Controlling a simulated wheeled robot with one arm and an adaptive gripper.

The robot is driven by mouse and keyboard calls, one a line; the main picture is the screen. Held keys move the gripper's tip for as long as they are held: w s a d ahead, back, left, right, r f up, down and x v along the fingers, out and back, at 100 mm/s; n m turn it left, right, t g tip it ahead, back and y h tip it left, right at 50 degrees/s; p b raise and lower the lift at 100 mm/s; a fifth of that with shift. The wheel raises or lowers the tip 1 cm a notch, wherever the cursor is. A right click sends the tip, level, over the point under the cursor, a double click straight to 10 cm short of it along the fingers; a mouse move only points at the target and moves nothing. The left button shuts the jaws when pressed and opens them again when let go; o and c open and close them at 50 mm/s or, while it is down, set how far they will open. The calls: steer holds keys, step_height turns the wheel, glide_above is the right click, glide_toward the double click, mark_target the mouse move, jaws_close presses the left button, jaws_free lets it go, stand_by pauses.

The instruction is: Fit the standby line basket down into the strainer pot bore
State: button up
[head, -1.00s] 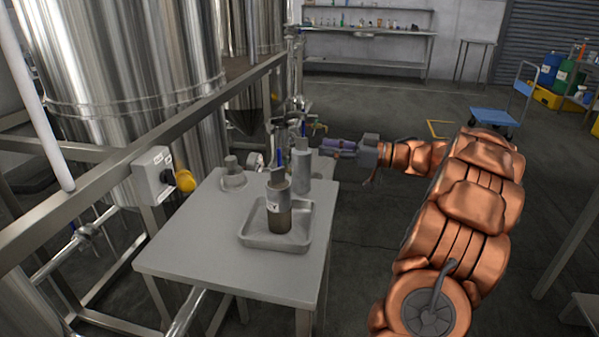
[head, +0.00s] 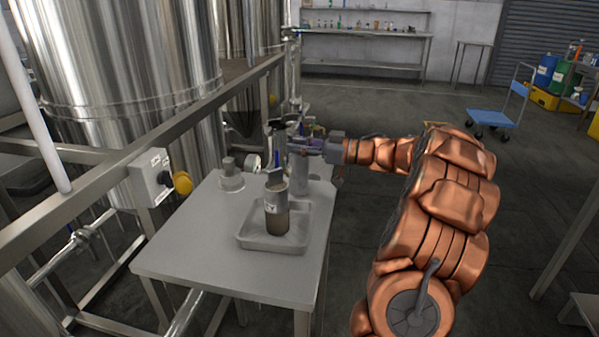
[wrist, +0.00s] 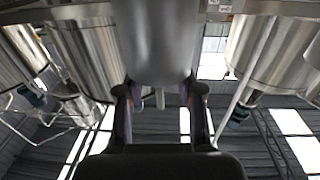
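In the head view a grey cylindrical basket (head: 276,195) with a white label, a dark lower part and a raised tab stands upright in a shallow tray. A second plain grey cylinder (head: 299,179) stands behind it, its upper part hidden by my gripper (head: 288,145). I cannot tell from the pictures which one is the standby line basket, and no open bore shows clearly. In the wrist view my gripper (wrist: 160,95) has its two fingers spread, with a grey cylindrical body (wrist: 157,45) between and beyond them. No grip on it is clear.
The grey tray (head: 262,243) sits on a steel table (head: 200,243). A flanged fitting (head: 231,180) is at the table's back left. The table's front left is clear.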

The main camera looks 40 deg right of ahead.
steer(key=shift+c, duration=0.3)
jaws_close()
stand_by(0.4)
